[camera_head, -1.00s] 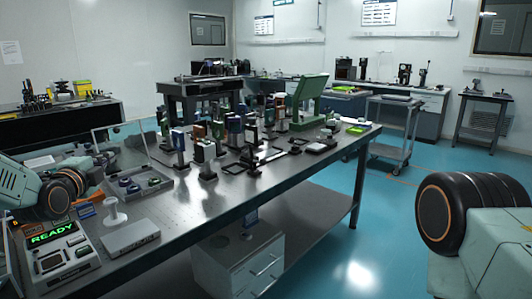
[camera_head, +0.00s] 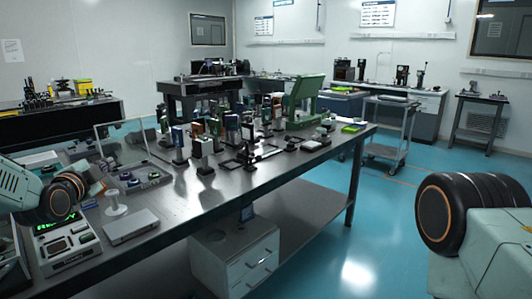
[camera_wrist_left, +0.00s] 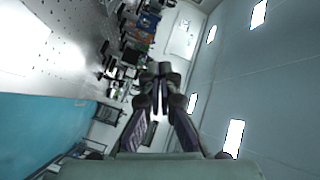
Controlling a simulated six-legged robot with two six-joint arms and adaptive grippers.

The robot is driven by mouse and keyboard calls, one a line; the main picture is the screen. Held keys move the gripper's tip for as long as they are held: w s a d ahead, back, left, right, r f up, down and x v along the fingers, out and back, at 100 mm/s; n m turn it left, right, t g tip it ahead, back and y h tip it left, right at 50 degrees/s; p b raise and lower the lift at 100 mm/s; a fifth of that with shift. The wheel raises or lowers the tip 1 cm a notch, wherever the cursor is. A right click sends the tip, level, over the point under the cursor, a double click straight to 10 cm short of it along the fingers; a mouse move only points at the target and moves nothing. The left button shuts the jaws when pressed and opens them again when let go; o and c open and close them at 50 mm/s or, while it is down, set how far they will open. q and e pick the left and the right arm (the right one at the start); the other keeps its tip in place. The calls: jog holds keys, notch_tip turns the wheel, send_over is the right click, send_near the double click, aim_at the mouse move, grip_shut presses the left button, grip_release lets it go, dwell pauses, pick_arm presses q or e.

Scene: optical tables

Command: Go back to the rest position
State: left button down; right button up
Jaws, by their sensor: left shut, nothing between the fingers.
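My left arm comes in from the left in the head view, above the near left end of the optical table (camera_head: 205,220). In the left wrist view my left gripper (camera_wrist_left: 160,80) is shut, with its fingertips together and nothing between them. It is held in the air, with the table's perforated top at the left of that view and the wall and ceiling lights at the right. In the head view the gripper is small and hard to make out beyond the arm's joint. My right arm shows at the right edge of the head view; its gripper is out of view.
Below the left arm stand an instrument box with keys (camera_head: 68,245), a flat grey box (camera_head: 130,227) and a white spool-like stand (camera_head: 114,203). Optical mounts (camera_head: 203,150) crowd the table's middle. Open blue floor (camera_head: 385,230) lies to the right, with a trolley (camera_head: 388,130) behind.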

pick_arm(q)
jog(key=s+d+f+n+g+h, duration=0.1)
jog(key=s+d+f+n+g, duration=0.45)
jog(key=s+f, duration=0.6)
jog(key=s+d+f+n+g, duration=0.3)
jog(key=s+d+f+n, duration=0.45)
jog(key=f, duration=0.75)
jog(key=s+d+f+g, duration=0.1)
jog(key=s+f, duration=0.3)
jog(key=s, duration=0.6)
jog(key=s+d+f+g, duration=0.2)
jog(key=s+f+g, duration=0.2)
jog(key=s, duration=0.7)
jog(key=s+d+f+g, duration=0.1)
jog(key=s+f+g, duration=0.2)
jog(key=s, duration=0.8)
jog(key=shift+d+f, duration=0.35)
jog(key=shift+f, duration=0.4)
jog(key=shift+g, duration=0.25)
